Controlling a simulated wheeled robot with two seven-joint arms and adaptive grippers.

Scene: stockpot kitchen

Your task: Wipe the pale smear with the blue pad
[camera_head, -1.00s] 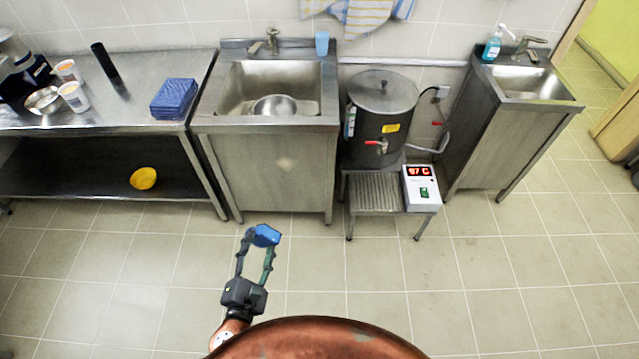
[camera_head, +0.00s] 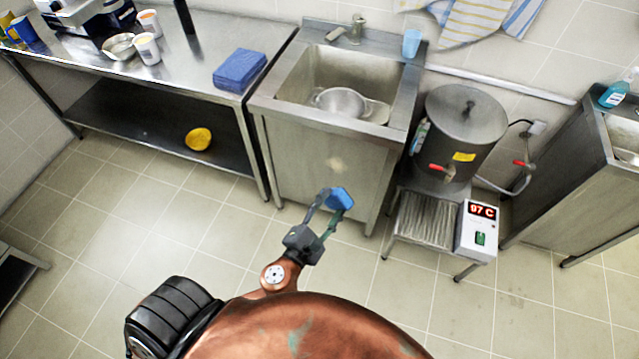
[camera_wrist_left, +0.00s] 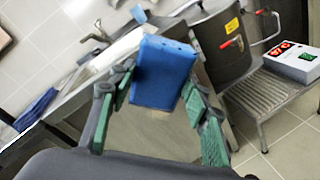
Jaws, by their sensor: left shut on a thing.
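The pale smear (camera_head: 335,164) is a small light spot on the front panel of the sink cabinet (camera_head: 290,160). My left gripper (camera_head: 333,204) is shut on the blue pad (camera_head: 341,198), which sits between its fingertips. In the head view the pad appears just below and slightly right of the smear, apart from it in the picture. In the left wrist view the pad (camera_wrist_left: 163,72) stands between the green-lined fingers, with the cabinet behind it; I cannot make out the smear there. My right gripper is not in view.
A steel pot (camera_head: 458,130) with a red tap stands right of the cabinet, beside a controller box (camera_head: 478,232) reading 97 C. A steel table (camera_head: 200,50) with blue cloths (camera_head: 240,70) stands left. The floor before the cabinet is clear.

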